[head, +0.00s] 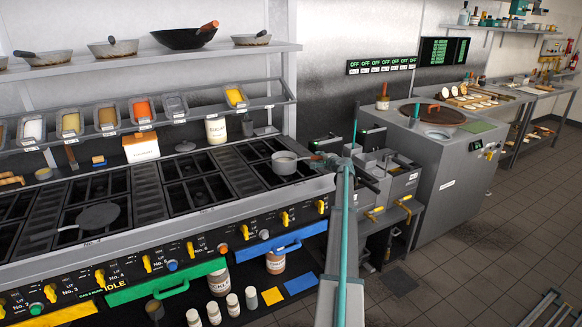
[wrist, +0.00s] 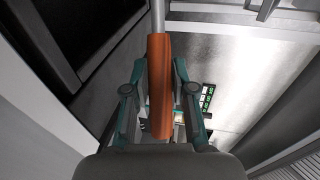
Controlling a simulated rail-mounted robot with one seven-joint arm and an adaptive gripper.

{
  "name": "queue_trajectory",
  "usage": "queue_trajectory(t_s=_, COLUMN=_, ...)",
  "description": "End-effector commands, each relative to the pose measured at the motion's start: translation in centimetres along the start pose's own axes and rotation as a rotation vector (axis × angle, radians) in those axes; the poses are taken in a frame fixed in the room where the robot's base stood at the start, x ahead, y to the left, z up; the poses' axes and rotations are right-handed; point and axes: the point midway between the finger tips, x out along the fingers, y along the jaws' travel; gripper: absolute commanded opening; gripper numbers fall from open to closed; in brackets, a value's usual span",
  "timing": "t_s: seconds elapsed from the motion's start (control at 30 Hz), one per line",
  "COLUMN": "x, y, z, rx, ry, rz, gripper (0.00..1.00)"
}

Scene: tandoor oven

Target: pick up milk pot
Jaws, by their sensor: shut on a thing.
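The milk pot (head: 284,166) is a small silver saucepan with pale contents. In the head view it is over the right end of the stove, upright, with its handle side toward my gripper (head: 318,162). I cannot tell whether it touches the grate. In the wrist view my gripper (wrist: 158,100) is shut on the orange-brown wooden handle (wrist: 160,75), one finger on each side. A metal rod (wrist: 158,15) runs on from the handle; the pot's bowl is out of that view.
The stove (head: 190,185) carries a flat dark pan (head: 98,216) at left. A rail of spice containers (head: 140,110) runs behind, with woks (head: 184,38) on a shelf above. Fryers (head: 400,180) and the tandoor (head: 430,115) stand to the right. Floor is open at right.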

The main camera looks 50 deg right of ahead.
Motion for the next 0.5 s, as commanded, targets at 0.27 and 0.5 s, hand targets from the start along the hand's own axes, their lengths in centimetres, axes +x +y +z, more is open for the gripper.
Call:
queue_trajectory(t_s=0.27, x=0.0, y=-0.2, z=0.0, rx=0.002, ry=0.000, rz=-0.002, gripper=0.00)
queue_trajectory(t_s=0.5, x=-0.4, y=-1.6, z=0.0, rx=0.001, ry=0.000, rz=-0.003, gripper=0.00)
